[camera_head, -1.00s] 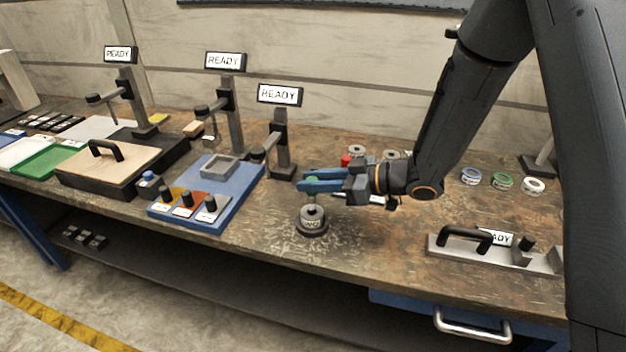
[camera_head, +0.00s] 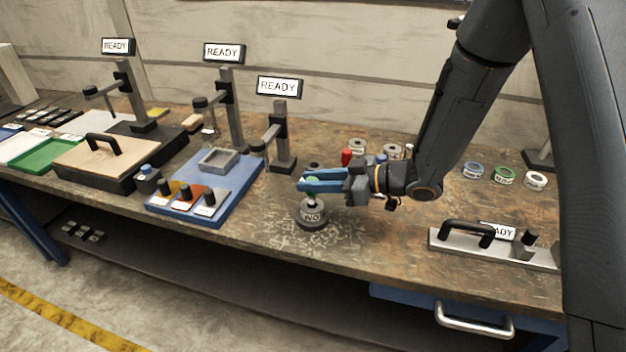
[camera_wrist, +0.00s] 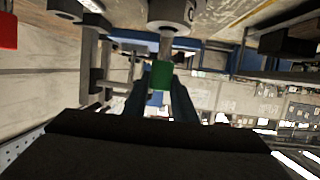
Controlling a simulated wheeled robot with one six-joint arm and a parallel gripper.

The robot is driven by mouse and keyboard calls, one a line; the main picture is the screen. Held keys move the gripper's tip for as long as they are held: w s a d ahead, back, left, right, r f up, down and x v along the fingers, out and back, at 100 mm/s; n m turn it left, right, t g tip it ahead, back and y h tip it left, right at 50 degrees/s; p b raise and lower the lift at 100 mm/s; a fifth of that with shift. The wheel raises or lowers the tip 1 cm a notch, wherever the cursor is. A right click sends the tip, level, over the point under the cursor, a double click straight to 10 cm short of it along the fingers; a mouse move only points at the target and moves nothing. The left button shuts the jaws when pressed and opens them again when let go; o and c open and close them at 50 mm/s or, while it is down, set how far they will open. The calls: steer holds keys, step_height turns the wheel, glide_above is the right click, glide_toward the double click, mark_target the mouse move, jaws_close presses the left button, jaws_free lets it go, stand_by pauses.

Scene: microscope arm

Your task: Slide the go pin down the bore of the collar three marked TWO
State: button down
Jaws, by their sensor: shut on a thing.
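My gripper (camera_head: 308,184) has blue fingers and is shut on the go pin. The pin's green grip (camera_wrist: 162,75) shows between the fingers in the wrist view, and its grey shaft (camera_wrist: 165,45) points at the collar (camera_wrist: 172,14). In the head view the grey collar (camera_head: 313,216), its label partly readable as "WO", stands on the bench directly below the fingertips. A short piece of shaft shows between the fingers and the collar top. I cannot tell whether the shaft's tip is inside the bore.
A blue fixture board (camera_head: 240,195) lies to the left, with a microscope-like stand (camera_head: 282,140) behind it. More grey collars (camera_head: 392,151) and a red part (camera_head: 347,157) stand behind my gripper. A metal plate with a black handle (camera_head: 468,233) lies to the right.

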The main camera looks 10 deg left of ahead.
steer(key=shift+f+b, duration=0.65)
steer(key=shift+f, duration=0.6)
steer(key=c, duration=1.4)
jaws_free()
steer(key=shift+b+v, duration=0.75)
steer(key=shift+v, duration=3.2)
